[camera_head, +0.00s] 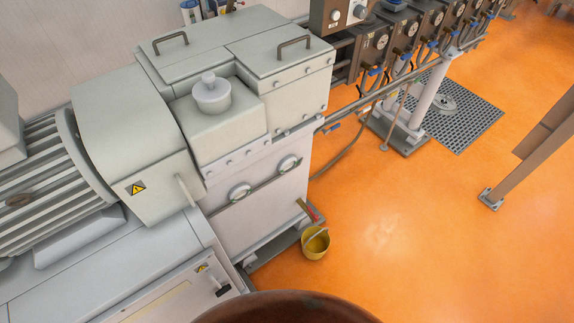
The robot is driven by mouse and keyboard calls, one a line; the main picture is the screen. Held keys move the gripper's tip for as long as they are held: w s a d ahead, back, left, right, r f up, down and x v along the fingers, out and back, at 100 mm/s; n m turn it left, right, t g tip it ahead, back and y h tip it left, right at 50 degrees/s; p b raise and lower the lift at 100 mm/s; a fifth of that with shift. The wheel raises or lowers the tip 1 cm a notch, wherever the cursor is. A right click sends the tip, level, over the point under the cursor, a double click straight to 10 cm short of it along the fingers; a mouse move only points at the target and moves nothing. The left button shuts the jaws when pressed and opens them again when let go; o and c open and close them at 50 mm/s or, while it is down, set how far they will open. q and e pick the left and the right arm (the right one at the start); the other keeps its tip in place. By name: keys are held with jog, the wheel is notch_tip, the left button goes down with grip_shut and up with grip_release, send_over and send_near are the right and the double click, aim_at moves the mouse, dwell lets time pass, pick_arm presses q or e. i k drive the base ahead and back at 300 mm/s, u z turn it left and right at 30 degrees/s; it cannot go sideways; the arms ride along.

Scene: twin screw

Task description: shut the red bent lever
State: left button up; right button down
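A small red, bent lever-like piece (311,210) sticks out low on the right side of the grey machine (262,210), just above a yellow bucket (316,244). It slants down to the right. It is small in the picture, so I cannot tell whether it is open or shut. Neither of my grippers shows in the head view, and nothing is seen touching the lever.
A brown rounded shape (287,309) fills the bottom middle edge; I cannot tell what it is. A grey pipe and posts (400,130) stand behind the lever. A brown angled frame (525,165) stands at the right. The orange floor (430,240) between is clear.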

aim_at(316, 218)
jog(key=z, duration=0.35)
jog(key=k, duration=0.85)
jog(key=u, duration=0.35)
